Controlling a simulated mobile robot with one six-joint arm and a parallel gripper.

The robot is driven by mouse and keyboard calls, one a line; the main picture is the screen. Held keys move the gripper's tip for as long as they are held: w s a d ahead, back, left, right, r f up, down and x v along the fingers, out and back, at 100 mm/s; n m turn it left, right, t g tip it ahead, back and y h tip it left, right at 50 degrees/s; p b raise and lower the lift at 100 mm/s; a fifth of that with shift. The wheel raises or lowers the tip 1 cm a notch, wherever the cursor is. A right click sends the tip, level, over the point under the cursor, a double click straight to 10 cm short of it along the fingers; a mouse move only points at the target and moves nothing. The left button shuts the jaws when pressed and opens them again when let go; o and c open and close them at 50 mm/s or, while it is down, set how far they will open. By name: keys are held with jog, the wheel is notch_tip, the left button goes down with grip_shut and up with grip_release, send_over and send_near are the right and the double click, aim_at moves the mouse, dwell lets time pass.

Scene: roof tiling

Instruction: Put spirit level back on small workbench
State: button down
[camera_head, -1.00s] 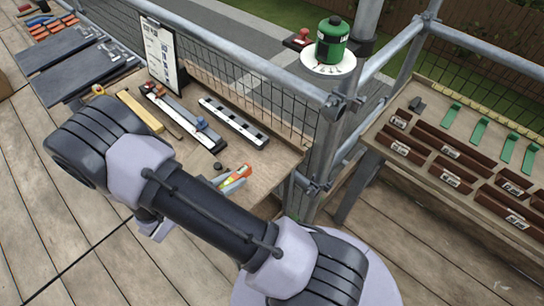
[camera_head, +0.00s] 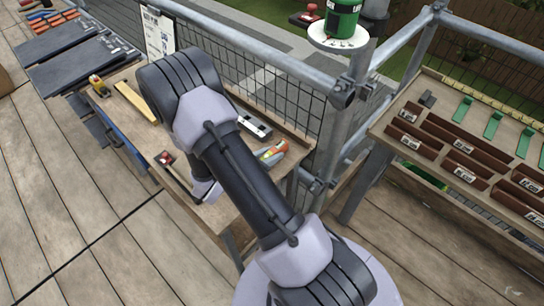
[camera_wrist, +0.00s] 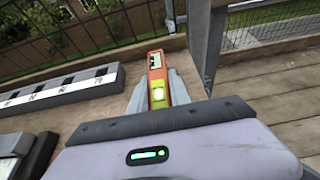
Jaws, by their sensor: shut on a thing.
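My gripper (camera_wrist: 160,92) is shut on the spirit level (camera_wrist: 157,75), an orange-red bar with glowing yellow-green vials, which points away from the wrist between the fingers. In the head view the level (camera_head: 272,152) shows at the right end of the wooden workbench (camera_head: 148,140), near the scaffold post. My arm crosses in front of the bench and hides its middle. I cannot tell whether the level touches the bench top or is held just above it.
A grey slotted bar (camera_wrist: 65,88) lies left of the gripper. A yellow strip (camera_head: 135,102) and a red-headed tool (camera_head: 168,160) lie on the bench. A scaffold post (camera_head: 340,130) stands at its right end. A rack of brown tiles (camera_head: 450,150) is farther right.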

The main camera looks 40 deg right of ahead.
jog(key=c, duration=1.2)
grip_release()
